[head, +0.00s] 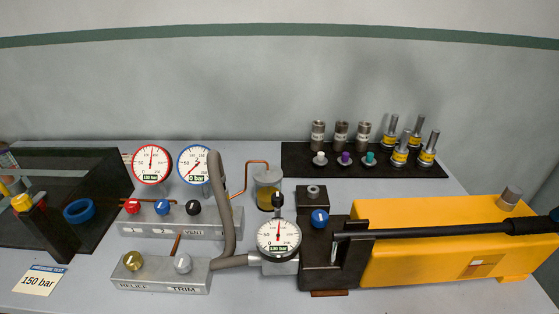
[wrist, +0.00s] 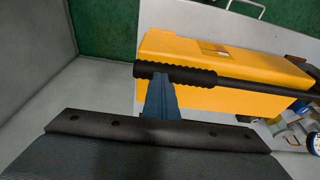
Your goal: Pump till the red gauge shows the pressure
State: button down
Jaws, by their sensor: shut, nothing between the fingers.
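The red gauge (head: 151,164) stands at the back left of the valve block; its readout looks like 130 bar. The card (head: 41,281) at the front left says 150 bar. The yellow hand pump (head: 430,248) lies at right, and its black lever (head: 450,230) is low, about level. My gripper (wrist: 160,78) is shut and empty, its blue fingertips at the lever's ribbed grip (wrist: 190,77) in the wrist view. I cannot tell whether they press on it. In the head view only a bit of blue shows at the right edge.
A blue gauge (head: 194,164) reads 0 bar. The pump gauge (head: 278,238) looks like 130 bar. The valve block has red, blue and black knobs; a front block (head: 160,285) has RELIEF and TRIM knobs. A black tray (head: 300,168) of fittings is at the back.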

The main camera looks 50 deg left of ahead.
jog(key=shift+s+f, duration=0.2)
jog(key=shift+f, duration=0.3)
notch_tip(320, 180, up, 16)
jog(key=s+a+p, duration=0.1)
jog(key=a+p, duration=0.1)
jog(key=p, duration=0.9)
jog(key=shift+s+f+p, duration=0.15)
jog(key=shift+s+p, duration=0.1)
jog(key=shift+p, duration=0.05)
jog(key=shift+f, duration=0.2)
